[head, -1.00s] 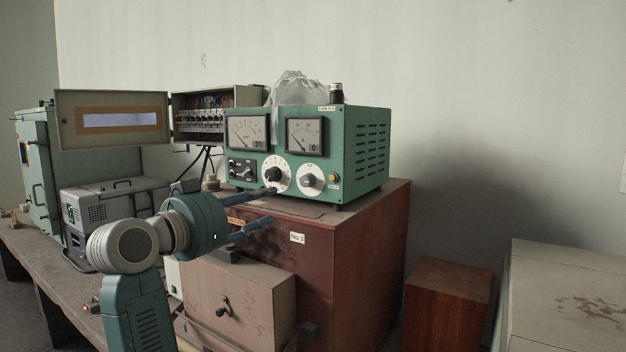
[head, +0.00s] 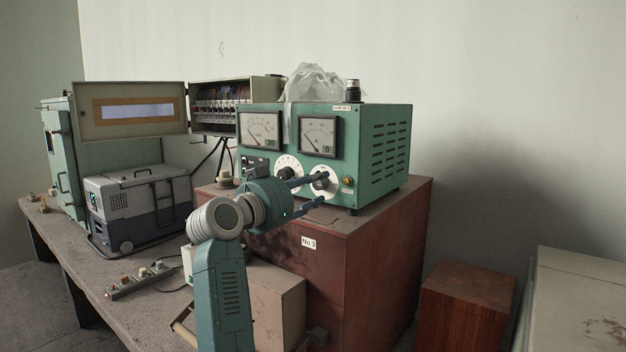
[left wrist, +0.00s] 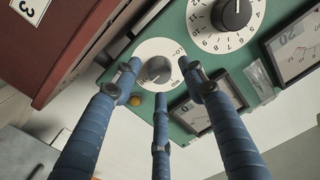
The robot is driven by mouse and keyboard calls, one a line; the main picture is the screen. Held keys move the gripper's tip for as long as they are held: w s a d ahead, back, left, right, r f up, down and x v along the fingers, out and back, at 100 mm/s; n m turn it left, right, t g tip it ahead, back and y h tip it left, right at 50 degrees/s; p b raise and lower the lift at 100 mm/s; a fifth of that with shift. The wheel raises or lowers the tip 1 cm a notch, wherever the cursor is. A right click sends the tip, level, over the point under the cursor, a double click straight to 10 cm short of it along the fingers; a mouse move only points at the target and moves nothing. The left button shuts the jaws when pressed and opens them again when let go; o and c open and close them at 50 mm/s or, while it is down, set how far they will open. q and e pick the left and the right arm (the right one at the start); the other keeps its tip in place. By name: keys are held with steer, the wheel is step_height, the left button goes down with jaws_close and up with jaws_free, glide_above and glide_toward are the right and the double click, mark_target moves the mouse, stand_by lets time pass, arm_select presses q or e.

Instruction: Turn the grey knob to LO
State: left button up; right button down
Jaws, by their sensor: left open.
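The grey knob (left wrist: 158,69) sits at the centre of a white dial plate (left wrist: 150,49) on the green instrument (head: 378,150). LO is printed at the plate's upper right in the left wrist view; where the knob points is not clear. My left gripper (left wrist: 161,76) is open. Its three blue fingers spread around the knob's outline in that view, and no contact shows. In the head view the left gripper (head: 318,189) is in front of the grey knob (head: 320,183), partly covering it. My right gripper is not in view.
A larger black knob (left wrist: 232,13) on a numbered dial is beside the grey one. An amber lamp (left wrist: 135,100) is close to the fingers. Two meters, one of them this meter (head: 319,136), are above the knobs. The instrument stands on a red-brown cabinet (head: 375,235).

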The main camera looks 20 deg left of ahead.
arm_select(q)
steer(key=shift+w, duration=0.25)
steer(key=shift+d, duration=0.1)
jaws_close()
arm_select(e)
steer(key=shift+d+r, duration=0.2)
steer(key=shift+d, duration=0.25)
